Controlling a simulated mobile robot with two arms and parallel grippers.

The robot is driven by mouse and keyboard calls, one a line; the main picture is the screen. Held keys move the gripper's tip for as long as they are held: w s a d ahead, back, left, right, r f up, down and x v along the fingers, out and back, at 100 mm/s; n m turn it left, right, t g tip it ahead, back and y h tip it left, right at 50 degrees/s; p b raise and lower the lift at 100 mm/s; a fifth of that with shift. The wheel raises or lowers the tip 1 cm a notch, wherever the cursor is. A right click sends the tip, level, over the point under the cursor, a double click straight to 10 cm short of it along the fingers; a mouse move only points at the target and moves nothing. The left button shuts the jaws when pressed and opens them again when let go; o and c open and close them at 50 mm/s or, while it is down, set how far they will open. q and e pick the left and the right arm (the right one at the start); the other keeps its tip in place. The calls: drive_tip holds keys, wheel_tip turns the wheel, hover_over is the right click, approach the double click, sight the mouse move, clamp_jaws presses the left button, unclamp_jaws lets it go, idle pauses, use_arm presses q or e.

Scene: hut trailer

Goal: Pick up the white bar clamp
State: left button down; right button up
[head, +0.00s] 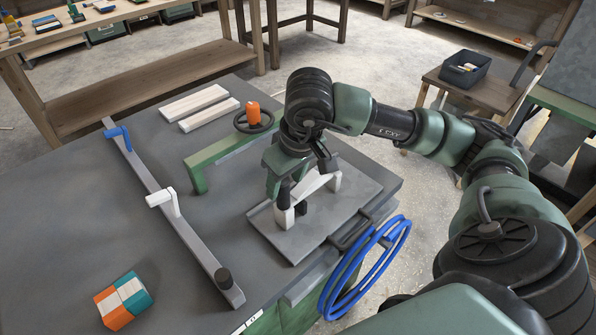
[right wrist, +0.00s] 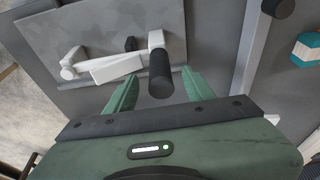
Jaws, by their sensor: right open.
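The white bar clamp (head: 316,184) rests on a grey plate (head: 283,240) on the dark table. It has a white bar, white end pieces and black handles. In the right wrist view the white bar clamp (right wrist: 115,67) lies just beyond my fingers, its near black handle showing between them. My right gripper (head: 297,182) is open over the clamp and hides part of it. In the right wrist view my right gripper (right wrist: 157,88) has its two green fingers apart on either side of the handle; I cannot tell whether they touch it. My left gripper is not in view.
A long grey bar (head: 184,232) with blue and white jaws lies left of the plate. A green frame clamp (head: 198,171), an orange piece (head: 253,112), white strips (head: 195,103) and a coloured cube (head: 123,300) are also on the table. A blue hose (head: 333,288) hangs at the edge.

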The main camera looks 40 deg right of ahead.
sight(309, 186)
drive_tip(key=shift+p+x, duration=0.5)
drive_tip(key=shift+x, duration=0.7)
drive_tip(key=x, duration=0.2)
drive_tip(key=shift+w+f, duration=0.2)
drive_tip(key=shift+w, duration=0.15)
drive_tip(key=shift+f, duration=0.15)
drive_tip(key=shift+c, duration=0.8)
drive_tip(key=shift+w, duration=0.1)
clamp_jaws()
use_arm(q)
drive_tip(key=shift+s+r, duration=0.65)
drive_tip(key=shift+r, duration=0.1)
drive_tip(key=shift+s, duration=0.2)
